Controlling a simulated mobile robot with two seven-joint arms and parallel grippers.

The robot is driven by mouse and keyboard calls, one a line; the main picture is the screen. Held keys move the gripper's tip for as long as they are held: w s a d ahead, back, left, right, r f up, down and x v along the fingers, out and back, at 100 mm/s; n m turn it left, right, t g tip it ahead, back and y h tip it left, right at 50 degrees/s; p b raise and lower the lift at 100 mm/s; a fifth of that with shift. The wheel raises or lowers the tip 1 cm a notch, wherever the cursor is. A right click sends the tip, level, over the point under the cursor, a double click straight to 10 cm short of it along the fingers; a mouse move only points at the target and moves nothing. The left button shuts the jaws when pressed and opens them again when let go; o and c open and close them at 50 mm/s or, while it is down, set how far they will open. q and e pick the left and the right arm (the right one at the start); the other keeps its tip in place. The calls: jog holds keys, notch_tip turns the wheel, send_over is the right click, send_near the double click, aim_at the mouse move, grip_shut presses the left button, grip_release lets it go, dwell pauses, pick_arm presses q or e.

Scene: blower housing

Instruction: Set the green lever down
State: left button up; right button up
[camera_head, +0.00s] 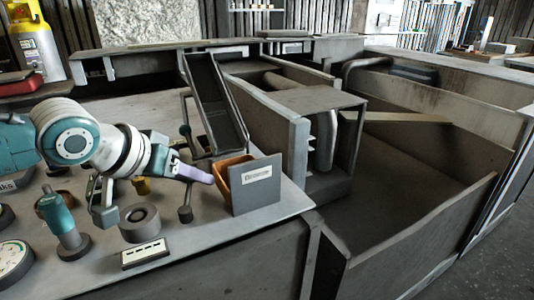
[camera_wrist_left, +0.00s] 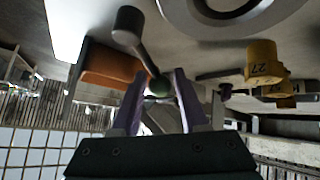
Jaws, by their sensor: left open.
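In the left wrist view the lever (camera_wrist_left: 131,30) has a dark round hub, a grey arm and a dark green ball end. My left gripper (camera_wrist_left: 160,88) is open, with its purple fingers on either side of the green ball. I cannot tell whether the fingers touch it. My right gripper is not in view.
An orange bin (camera_head: 222,172) with a grey labelled plate (camera_head: 256,185) stands right of the gripper. A grey ring (camera_head: 140,224), a teal-handled tool (camera_head: 60,222) and a yellow part (camera_wrist_left: 264,63) are nearby. A dark sloping chute (camera_head: 217,108) rises behind. The table's front right is clear.

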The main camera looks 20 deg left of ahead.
pick_arm(q)
jog(key=shift+c, duration=0.4)
grip_shut()
dwell(0.9)
